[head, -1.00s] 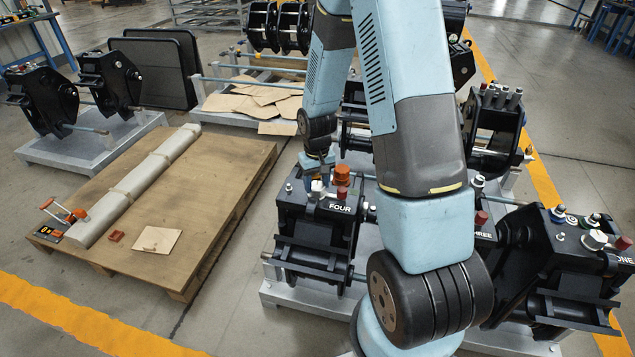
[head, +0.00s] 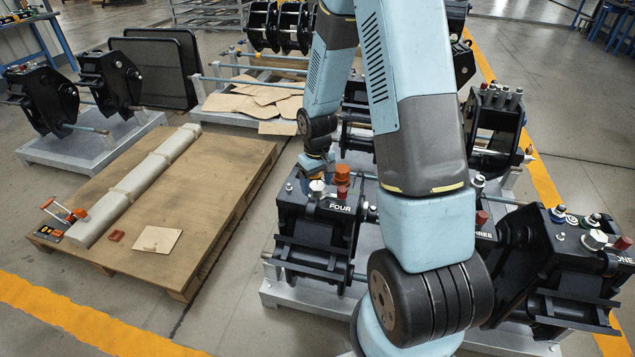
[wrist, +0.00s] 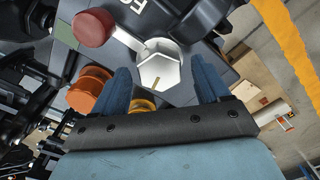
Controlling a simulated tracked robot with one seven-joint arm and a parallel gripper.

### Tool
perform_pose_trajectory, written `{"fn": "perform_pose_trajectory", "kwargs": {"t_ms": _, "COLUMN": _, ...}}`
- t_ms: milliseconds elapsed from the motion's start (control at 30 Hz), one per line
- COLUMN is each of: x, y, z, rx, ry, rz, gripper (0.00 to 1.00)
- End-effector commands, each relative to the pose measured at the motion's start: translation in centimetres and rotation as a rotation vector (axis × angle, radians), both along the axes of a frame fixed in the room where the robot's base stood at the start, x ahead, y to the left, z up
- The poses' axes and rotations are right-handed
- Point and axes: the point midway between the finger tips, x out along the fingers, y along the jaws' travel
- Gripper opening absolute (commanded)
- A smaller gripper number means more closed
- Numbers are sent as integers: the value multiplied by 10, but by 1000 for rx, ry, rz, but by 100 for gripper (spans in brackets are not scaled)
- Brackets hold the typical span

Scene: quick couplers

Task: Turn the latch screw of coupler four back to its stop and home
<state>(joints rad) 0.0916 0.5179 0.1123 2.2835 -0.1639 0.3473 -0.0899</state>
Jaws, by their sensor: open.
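Coupler four (head: 308,228) is a black block with a white FOUR label, standing on a grey frame. Its latch screw (wrist: 158,70) is a pale silver hex head with a yellow mark on its face; it also shows in the head view (head: 317,188). My gripper (wrist: 160,66) is open, its two blue fingers pointing at the screw, one tip toward each side of the hex. I see no finger closed on it, and the depth gap is hard to tell. In the head view my gripper (head: 318,178) is small, just behind the screw.
A red cap (wrist: 93,27) and an orange cap (wrist: 88,90) stand close beside the screw. Couplers three (head: 484,232) and one (head: 565,262) stand to the right. A wooden pallet (head: 215,190) with a wrapped roll lies left.

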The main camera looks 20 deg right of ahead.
Motion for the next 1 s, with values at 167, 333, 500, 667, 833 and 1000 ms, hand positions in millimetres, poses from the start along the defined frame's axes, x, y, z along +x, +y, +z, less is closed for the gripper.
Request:
{"fn": "perform_pose_trajectory", "kwargs": {"t_ms": 167, "x": 0, "y": 0, "z": 6, "rx": 0, "ry": -1, "rz": -1, "gripper": 75}}
{"fn": "perform_pose_trajectory", "kwargs": {"t_ms": 333, "x": 1, "y": 0, "z": 26, "rx": 0, "ry": -3, "rz": -1, "gripper": 75}}
{"fn": "perform_pose_trajectory", "kwargs": {"t_ms": 500, "x": 1, "y": 0, "z": 54, "rx": 0, "ry": -4, "rz": -2, "gripper": 75}}
{"fn": "perform_pose_trajectory", "kwargs": {"t_ms": 667, "x": 1, "y": 0, "z": 82, "rx": 0, "ry": -4, "rz": -1, "gripper": 75}}
{"fn": "perform_pose_trajectory", "kwargs": {"t_ms": 833, "x": 1, "y": 0, "z": 109, "rx": 0, "ry": -3, "rz": -1, "gripper": 75}}
{"fn": "perform_pose_trajectory", "kwargs": {"t_ms": 1000, "x": 1, "y": 0, "z": 128, "rx": 0, "ry": -1, "rz": -1, "gripper": 75}}
